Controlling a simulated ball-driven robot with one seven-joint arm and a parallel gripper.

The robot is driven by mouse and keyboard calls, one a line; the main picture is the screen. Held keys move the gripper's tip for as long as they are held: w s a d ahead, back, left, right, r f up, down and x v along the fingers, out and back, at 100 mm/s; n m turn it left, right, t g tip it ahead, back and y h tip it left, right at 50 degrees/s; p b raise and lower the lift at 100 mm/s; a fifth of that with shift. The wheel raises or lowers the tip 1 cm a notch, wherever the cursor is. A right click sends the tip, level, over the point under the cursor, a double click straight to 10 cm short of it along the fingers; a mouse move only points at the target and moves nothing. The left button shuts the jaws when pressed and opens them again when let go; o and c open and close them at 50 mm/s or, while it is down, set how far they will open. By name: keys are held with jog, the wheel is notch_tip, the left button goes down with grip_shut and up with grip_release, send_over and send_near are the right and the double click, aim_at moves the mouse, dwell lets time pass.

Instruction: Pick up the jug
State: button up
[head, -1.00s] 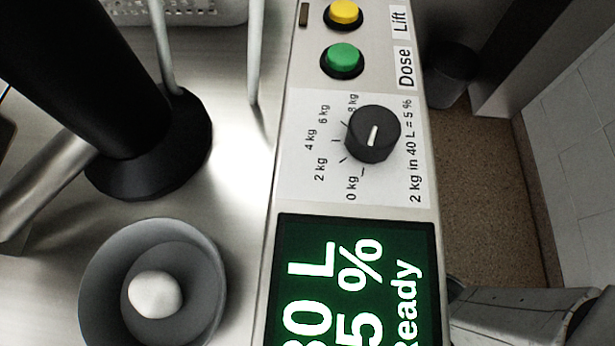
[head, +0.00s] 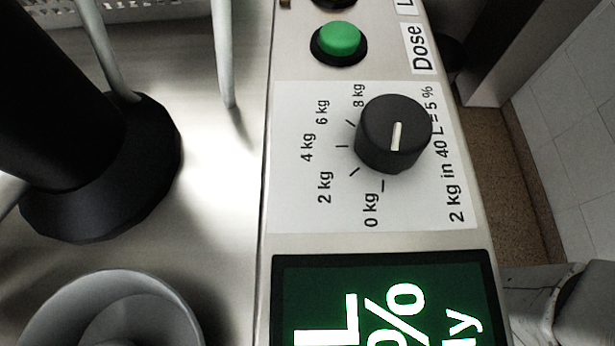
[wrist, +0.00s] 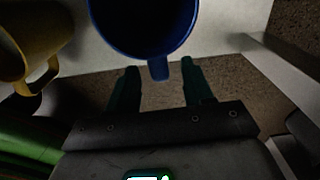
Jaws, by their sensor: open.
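A dark blue jug (wrist: 143,50) is at the top of the wrist view, seen from above and cut off by the frame edge. Its handle (wrist: 159,68) points toward my gripper. A yellow jug (wrist: 35,32) with a handle stands at the upper left of the wrist view. My gripper (wrist: 160,74) is open, with its two dark fingers apart and the blue jug's handle appearing between their tips. I cannot tell how far the fingers are from the handle in depth. Neither jug nor my gripper shows in the head view.
The head view shows a control panel with a black knob (head: 394,134), a green button (head: 339,42) and a green display (head: 390,300). A grey bowl (head: 60,310) is at the lower left. In the wrist view, a pale surface (wrist: 235,20) lies around the blue jug and green shapes (wrist: 30,140) are at left.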

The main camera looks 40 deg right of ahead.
jog(key=shift+f, duration=0.7)
jog(key=shift+c, duration=0.4)
grip_shut()
